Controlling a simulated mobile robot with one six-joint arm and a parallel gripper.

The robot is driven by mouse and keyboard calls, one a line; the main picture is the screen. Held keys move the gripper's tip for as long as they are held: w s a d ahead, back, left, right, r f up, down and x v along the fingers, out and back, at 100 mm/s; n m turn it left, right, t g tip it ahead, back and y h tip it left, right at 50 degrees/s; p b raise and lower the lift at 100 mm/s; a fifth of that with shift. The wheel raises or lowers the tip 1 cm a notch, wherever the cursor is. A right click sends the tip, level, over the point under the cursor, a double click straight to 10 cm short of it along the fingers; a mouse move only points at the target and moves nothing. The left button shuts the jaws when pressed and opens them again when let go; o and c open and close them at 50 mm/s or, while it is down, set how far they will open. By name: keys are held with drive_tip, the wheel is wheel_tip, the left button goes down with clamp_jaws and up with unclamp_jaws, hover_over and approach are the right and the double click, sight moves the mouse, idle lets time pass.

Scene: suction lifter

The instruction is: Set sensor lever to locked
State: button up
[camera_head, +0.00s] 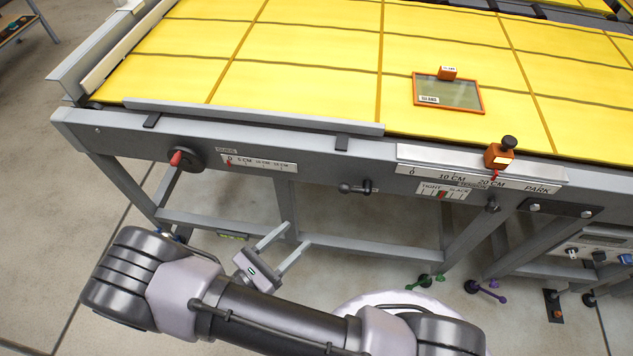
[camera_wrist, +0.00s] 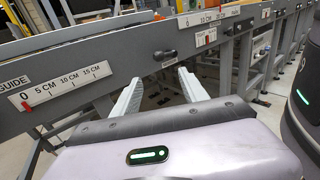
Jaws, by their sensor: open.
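An orange block with a black knob (camera_head: 500,155) sits on the ruler rail (camera_head: 430,157), near its 20 CM mark; I cannot tell whether it is locked. A small black lever (camera_head: 357,187) is on the table's front rail, pointing left. It also shows in the wrist view as a dark handle (camera_wrist: 164,54). No readable label tells which is the sensor lever. My gripper (camera_head: 298,235) is open and empty, low in front of the table, left of and below the lever. Its two fingers (camera_wrist: 159,80) point toward the front rail in the wrist view.
A guide scale (camera_head: 258,164) with a red-tipped knob (camera_head: 177,158) is on the left of the rail. A TIGHT/SLACK scale (camera_head: 442,192) is under the ruler. An orange framed panel (camera_head: 450,93) lies on the yellow top. Floor pedals (camera_head: 425,281) stand below.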

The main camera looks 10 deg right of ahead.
sight(341, 191)
drive_tip(key=b+x, duration=0.3)
drive_tip(key=x, duration=1.4)
drive_tip(key=shift+w+d+f, duration=0.1)
drive_tip(key=shift+w+d, duration=0.1)
drive_tip(key=shift+w, duration=0.1)
clamp_jaws()
drive_tip(key=shift+a, duration=0.1)
